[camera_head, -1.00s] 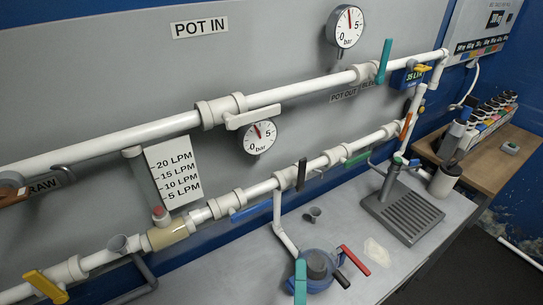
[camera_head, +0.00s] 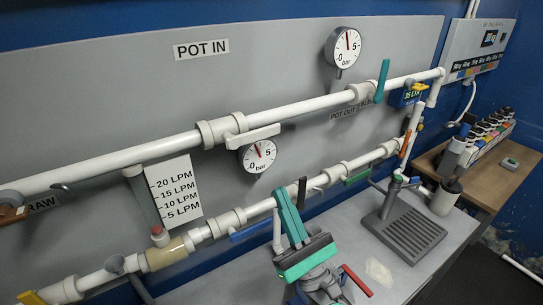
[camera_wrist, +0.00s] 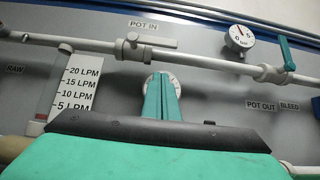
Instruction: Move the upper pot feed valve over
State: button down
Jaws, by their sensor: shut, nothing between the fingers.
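The upper pot feed valve (camera_head: 222,130) is a white valve body on the upper white pipe, below the POT IN label. Its white lever (camera_head: 252,137) points right, roughly along the pipe. In the wrist view the valve (camera_wrist: 132,46) and its lever (camera_wrist: 158,43) are above my fingertips. My teal gripper (camera_head: 281,194) points up toward the panel, in front of the lower pipe and below the lever in the head picture. It is shut and empty, and appears apart from the lever. In the wrist view, my gripper's fingers (camera_wrist: 161,78) cover part of the lower gauge.
The lower gauge (camera_head: 259,156) is below the lever, and the upper gauge (camera_head: 347,47) is to its upper right. A teal lever (camera_head: 382,80) stands farther right on the upper pipe. A flow scale (camera_head: 173,190) hangs at left. The lower pipe (camera_head: 262,207) carries several handles.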

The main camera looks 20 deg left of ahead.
aim_at(254, 136)
jog(key=w+a+r, duration=0.3)
jog(key=a+r, duration=0.1)
jog(key=r, duration=0.5)
jog(key=shift+w+n, duration=0.1)
jog(key=shift+n, duration=0.2)
